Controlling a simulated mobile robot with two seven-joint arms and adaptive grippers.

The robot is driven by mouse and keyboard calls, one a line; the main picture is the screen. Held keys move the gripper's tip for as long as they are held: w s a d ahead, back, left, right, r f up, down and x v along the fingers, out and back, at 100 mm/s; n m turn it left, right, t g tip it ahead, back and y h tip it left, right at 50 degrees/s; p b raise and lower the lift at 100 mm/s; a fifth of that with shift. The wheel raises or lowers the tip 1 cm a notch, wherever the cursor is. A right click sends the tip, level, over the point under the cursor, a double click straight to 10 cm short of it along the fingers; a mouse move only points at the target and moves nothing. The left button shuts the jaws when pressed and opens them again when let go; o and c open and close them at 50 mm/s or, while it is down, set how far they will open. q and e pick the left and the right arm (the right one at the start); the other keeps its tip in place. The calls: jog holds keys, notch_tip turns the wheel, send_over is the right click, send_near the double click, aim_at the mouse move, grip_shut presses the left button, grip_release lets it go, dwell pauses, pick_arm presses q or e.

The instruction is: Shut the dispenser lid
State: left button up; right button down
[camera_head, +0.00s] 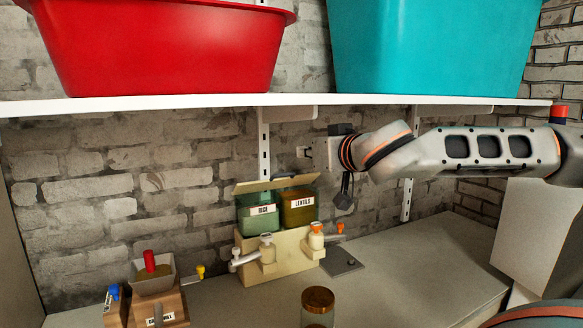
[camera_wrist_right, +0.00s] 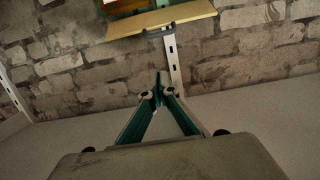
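The dispenser (camera_head: 285,255) stands on the counter, with a green bin marked RICE (camera_head: 262,222) and an amber bin marked LENTILS (camera_head: 298,207). Its pale wooden lid (camera_head: 262,185) stands raised and tilted above the bins, and a wooden panel that looks like it (camera_wrist_right: 160,20) shows at the top of the right wrist view. My right gripper (camera_head: 303,152) is up and right of the lid, apart from it, near the brick wall. In the right wrist view its green fingers (camera_wrist_right: 158,85) converge at the tips with nothing between them. My left gripper is out of view.
A white shelf (camera_head: 200,105) with a red tub (camera_head: 165,45) and a teal tub (camera_head: 430,45) hangs above. A mill (camera_head: 155,300) and a jar (camera_head: 318,305) stand in front. The counter's right side is clear.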

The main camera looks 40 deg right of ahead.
jog(key=p+x, duration=0.1)
jog(key=x, duration=0.8)
jog(key=shift+w+f, duration=0.15)
jog(key=shift+w, duration=0.1)
jog(key=f, duration=0.1)
jog(key=s+f, duration=0.1)
jog(key=f+p, duration=0.1)
jog(key=shift+s+a+f, duration=0.2)
jog(key=shift+s+f, duration=0.05)
jog(key=shift+s, duration=0.15)
jog(key=shift+d, duration=0.1)
